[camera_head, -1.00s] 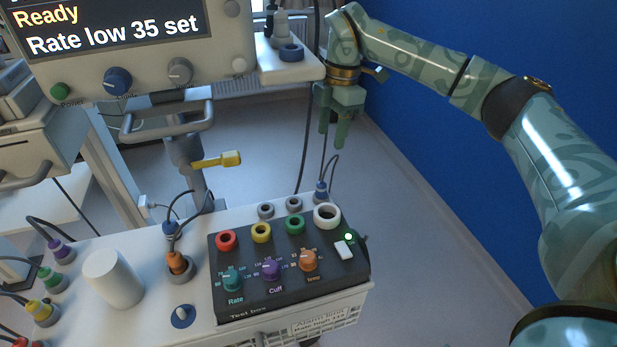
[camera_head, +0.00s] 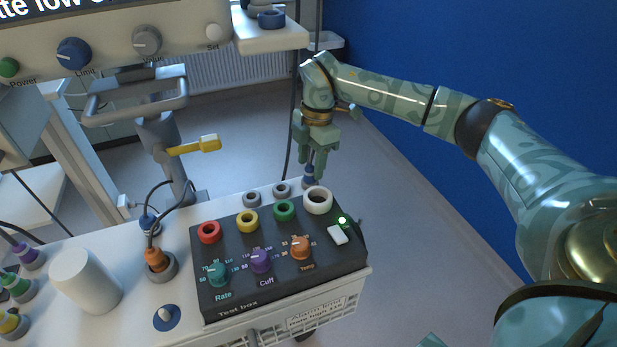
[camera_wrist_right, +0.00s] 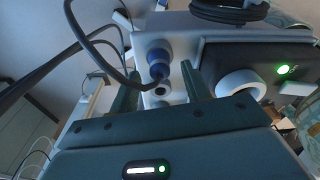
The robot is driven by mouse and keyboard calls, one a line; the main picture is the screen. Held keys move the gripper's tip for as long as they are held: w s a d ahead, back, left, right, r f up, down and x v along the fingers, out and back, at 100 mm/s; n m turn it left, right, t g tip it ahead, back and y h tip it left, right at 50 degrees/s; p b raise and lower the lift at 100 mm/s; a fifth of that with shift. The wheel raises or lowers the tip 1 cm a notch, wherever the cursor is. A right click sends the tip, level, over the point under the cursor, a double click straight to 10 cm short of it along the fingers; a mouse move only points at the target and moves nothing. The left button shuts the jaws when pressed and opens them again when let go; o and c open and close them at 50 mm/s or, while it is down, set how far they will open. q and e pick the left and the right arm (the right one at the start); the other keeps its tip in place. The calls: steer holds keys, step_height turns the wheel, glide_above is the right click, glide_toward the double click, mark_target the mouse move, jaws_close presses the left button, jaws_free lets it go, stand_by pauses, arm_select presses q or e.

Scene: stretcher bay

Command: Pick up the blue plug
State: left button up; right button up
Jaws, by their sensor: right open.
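A blue plug (camera_head: 309,181) stands on the cart top behind the test box, near the box's back right corner. In the right wrist view the blue plug (camera_wrist_right: 158,62) shows with a dark cable, beyond and roughly between my fingertips. My right gripper (camera_head: 312,163) is open, pointing down at this plug; in the head view its fingers partly cover it. The right wrist view shows both fingers (camera_wrist_right: 160,85) apart, with nothing clearly held. Another blue plug (camera_head: 148,223) with a cable stands farther left on the cart. My left gripper is out of view.
The test box (camera_head: 280,282) carries coloured sockets, knobs and a white ring (camera_head: 318,200). Two grey rings (camera_head: 252,199) lie behind it. An orange plug (camera_head: 155,258) and a white cylinder (camera_head: 86,281) stand left. A yellow handle (camera_head: 195,146) sticks out above the cart.

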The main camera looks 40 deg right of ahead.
step_height(320, 180, down, 2)
steer(key=shift+a+f, duration=0.15)
steer(key=shift+f, duration=0.1)
steer(key=shift+r, duration=0.15)
jaws_close()
steer(key=shift+r, duration=0.1)
